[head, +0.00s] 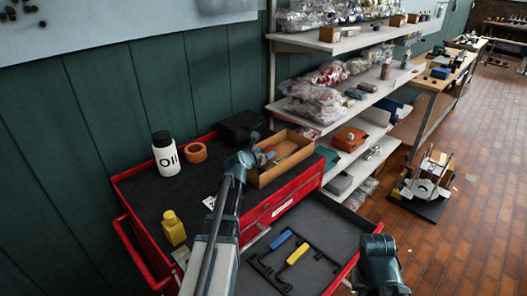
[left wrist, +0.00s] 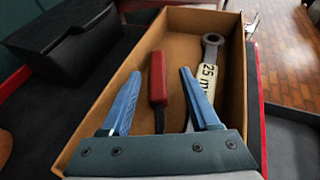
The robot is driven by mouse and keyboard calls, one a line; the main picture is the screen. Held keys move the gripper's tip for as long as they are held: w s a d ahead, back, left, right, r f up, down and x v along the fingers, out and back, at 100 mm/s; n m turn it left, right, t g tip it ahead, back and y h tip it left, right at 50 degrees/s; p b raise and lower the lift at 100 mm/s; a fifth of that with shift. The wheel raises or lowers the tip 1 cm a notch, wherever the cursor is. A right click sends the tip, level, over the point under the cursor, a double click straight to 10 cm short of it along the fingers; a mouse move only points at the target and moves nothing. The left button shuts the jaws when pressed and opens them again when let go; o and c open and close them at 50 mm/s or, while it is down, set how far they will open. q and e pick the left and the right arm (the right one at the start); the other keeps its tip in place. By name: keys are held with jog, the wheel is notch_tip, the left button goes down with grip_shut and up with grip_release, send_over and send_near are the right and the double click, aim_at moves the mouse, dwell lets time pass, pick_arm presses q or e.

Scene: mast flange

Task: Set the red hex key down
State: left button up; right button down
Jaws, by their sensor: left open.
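The red hex key (left wrist: 157,78) lies in the open cardboard box (left wrist: 205,22), its red handle pointing away and its thin dark shank running toward my gripper. My left gripper (left wrist: 160,71) is open over the box, one blue finger on each side of the key, with visible gaps to both. In the head view my left gripper (head: 259,159) reaches into the left end of the box (head: 290,167), and the key is too small to make out there. The shank's near end is hidden behind the gripper body.
A wrench (left wrist: 211,52) with a "25 mm" label lies right of the key. A black case (left wrist: 68,38) stands left of the box. The red cabinet (head: 291,204) also bears an oil bottle (head: 166,156). Its open drawer holds blue and yellow handled tools (head: 297,254).

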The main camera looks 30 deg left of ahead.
pick_arm(q)
jog(key=p+v, duration=0.4)
jog(key=v, duration=0.8)
jog(key=shift+r, duration=0.15)
jog(key=shift+a, duration=0.15)
